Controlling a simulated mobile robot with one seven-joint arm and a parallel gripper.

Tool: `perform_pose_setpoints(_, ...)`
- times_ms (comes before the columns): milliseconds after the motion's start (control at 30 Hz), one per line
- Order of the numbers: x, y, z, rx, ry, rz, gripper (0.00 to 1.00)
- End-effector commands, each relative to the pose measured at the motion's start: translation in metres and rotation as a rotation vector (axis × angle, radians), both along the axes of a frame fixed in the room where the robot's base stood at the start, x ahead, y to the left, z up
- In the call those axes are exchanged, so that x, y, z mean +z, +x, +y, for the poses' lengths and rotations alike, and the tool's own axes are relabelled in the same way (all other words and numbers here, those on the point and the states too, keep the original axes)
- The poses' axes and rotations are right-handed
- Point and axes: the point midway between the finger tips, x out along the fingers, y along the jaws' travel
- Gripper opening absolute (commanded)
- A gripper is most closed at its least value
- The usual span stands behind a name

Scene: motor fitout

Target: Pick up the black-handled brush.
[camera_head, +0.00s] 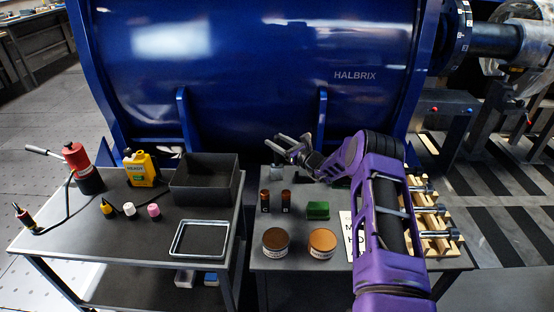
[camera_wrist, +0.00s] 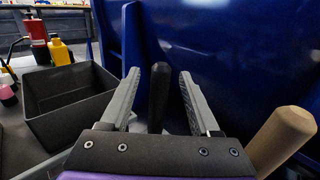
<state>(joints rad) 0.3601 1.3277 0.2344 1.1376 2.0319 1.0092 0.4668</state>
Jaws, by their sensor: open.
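The black handle (camera_wrist: 157,98) of the brush stands upright in the wrist view, between the two fingers of my gripper (camera_wrist: 159,73). The fingers are spread, with a gap visible on each side of the handle. The brush's lower end is hidden behind the gripper body. In the head view my gripper (camera_head: 290,143) is over the back edge of the right-hand table, near the blue machine; I cannot make out the brush clearly there.
A light wooden handle (camera_wrist: 283,140) stands close to the right of my gripper. A dark open bin (camera_head: 204,180) is on the left table. Two round tins (camera_head: 322,242), a green block (camera_head: 318,210) and two small brown bottles (camera_head: 286,201) stand on the right table. The blue machine (camera_head: 250,75) rises behind.

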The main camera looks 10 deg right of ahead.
Motion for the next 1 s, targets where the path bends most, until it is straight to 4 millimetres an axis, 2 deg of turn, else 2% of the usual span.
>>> perform_pose_setpoints(267, 0.0004, 0.0035, 0.0018, -0.001, 0.0, 0.001, 0.63)
perform_pose_setpoints(600, 0.0005, 0.0034, 0.0018, -0.001, 0.0, 0.0, 0.03)
perform_pose_setpoints(633, 0.0005, 0.0034, 0.0018, -0.001, 0.0, 0.0, 0.0)
perform_pose_setpoints(1000, 0.0005, 0.0032, 0.0018, -0.001, 0.0, 0.0, 0.0)
